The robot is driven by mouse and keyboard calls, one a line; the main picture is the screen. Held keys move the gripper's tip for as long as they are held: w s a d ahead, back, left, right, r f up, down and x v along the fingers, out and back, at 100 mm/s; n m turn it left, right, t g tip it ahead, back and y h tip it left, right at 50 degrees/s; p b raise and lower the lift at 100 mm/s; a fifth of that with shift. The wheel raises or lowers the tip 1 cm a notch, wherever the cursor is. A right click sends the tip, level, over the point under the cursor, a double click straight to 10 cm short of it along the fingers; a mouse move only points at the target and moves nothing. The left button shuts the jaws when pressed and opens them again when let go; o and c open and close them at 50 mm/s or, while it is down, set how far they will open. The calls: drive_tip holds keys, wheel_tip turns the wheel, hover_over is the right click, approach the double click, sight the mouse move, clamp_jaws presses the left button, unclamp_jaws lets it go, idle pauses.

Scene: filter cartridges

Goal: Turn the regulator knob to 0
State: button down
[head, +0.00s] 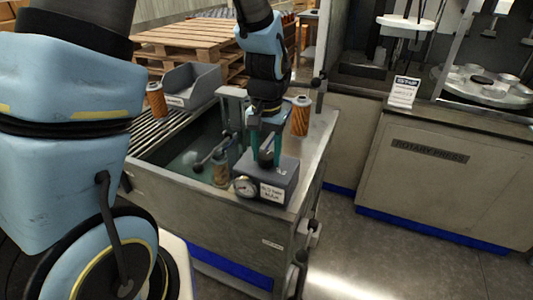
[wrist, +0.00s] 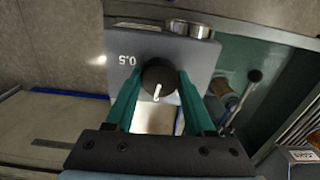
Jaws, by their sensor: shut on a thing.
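The regulator is a grey box (head: 281,178) on the near corner of the tank bench, with a round white gauge (head: 245,186) and a small label plate on its front. Its black knob (wrist: 153,72) has a white pointer line, which points toward the bottom of the wrist view. A white "0.5" mark (wrist: 128,60) is printed on the box top, left of the knob. My gripper (wrist: 159,84) has its two teal fingers on either side of the knob, shut on it. In the head view my gripper (head: 268,156) reaches down onto the box. No 0 mark is readable.
Orange filter cartridges stand at the bench's left (head: 156,100) and right (head: 300,115), and another stands in the tank (head: 221,172). A lever with a dark ball end (wrist: 254,75) is near the regulator. A grey bin (head: 205,82) sits behind; the rotary press cabinet (head: 430,185) stands right.

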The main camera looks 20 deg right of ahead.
sight(266, 154)
drive_tip(key=shift+n, duration=0.8)
drive_tip(key=shift+c, duration=1.3)
unclamp_jaws()
wheel_tip(266, 154, up, 11)
drive_tip(key=b, duration=0.1)
drive_tip(key=shift+b, duration=0.3)
drive_tip(key=shift+f, duration=0.1)
